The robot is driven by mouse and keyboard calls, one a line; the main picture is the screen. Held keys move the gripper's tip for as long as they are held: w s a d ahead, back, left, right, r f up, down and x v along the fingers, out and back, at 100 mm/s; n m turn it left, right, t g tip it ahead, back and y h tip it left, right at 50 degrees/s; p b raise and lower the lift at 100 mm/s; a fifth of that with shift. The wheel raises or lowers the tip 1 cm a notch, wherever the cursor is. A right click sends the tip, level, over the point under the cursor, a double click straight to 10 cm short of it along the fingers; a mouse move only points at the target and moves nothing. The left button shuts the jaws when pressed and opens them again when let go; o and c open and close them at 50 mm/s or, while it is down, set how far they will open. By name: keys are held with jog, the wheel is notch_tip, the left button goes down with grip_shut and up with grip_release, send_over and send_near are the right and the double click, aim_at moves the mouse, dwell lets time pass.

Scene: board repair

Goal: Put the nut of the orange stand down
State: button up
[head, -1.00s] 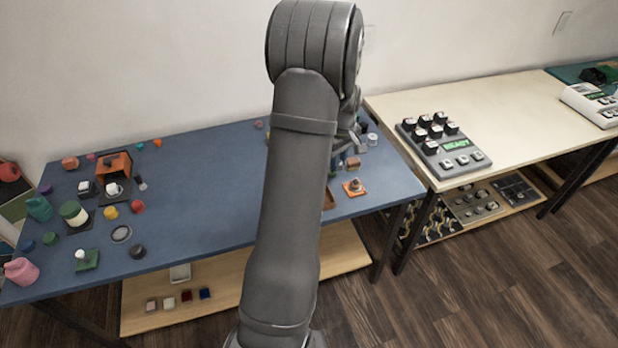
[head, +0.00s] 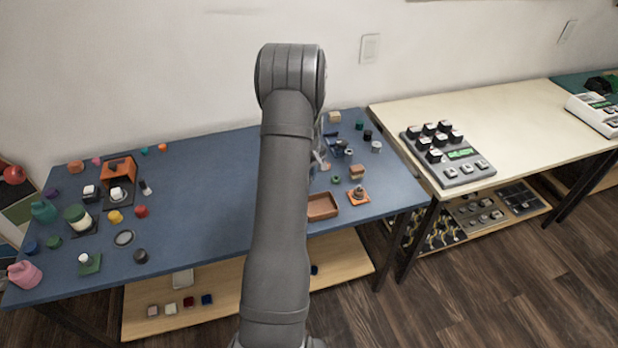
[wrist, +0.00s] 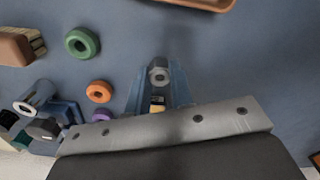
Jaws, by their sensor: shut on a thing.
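My gripper (wrist: 159,84) is at the lower middle of the wrist view, its blue fingers shut on a small grey nut (wrist: 158,75) with a dark hole. The nut is held above the blue table top. In the head view the orange stand (head: 358,200) is near the right front of the blue table, with a dark upright part on it. The stand does not show clearly in the wrist view. In the head view my arm hides most of the gripper, and I cannot make out the nut there.
A brown tray (head: 322,207) lies left of the orange stand; its edge tops the wrist view. Green (wrist: 82,43), orange (wrist: 99,91) and purple (wrist: 101,115) rings lie left of my gripper. A blue holder (wrist: 66,112) stands beyond them. Bare table lies to the right.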

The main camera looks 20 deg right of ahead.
jog(key=shift+f, duration=0.5)
jog(key=shift+f, duration=0.15)
jog(key=o, duration=0.9)
jog(key=shift+c, duration=0.2)
notch_tip(320, 180, up, 12)
jog(key=shift+r, duration=0.2)
jog(key=shift+f, duration=0.15)
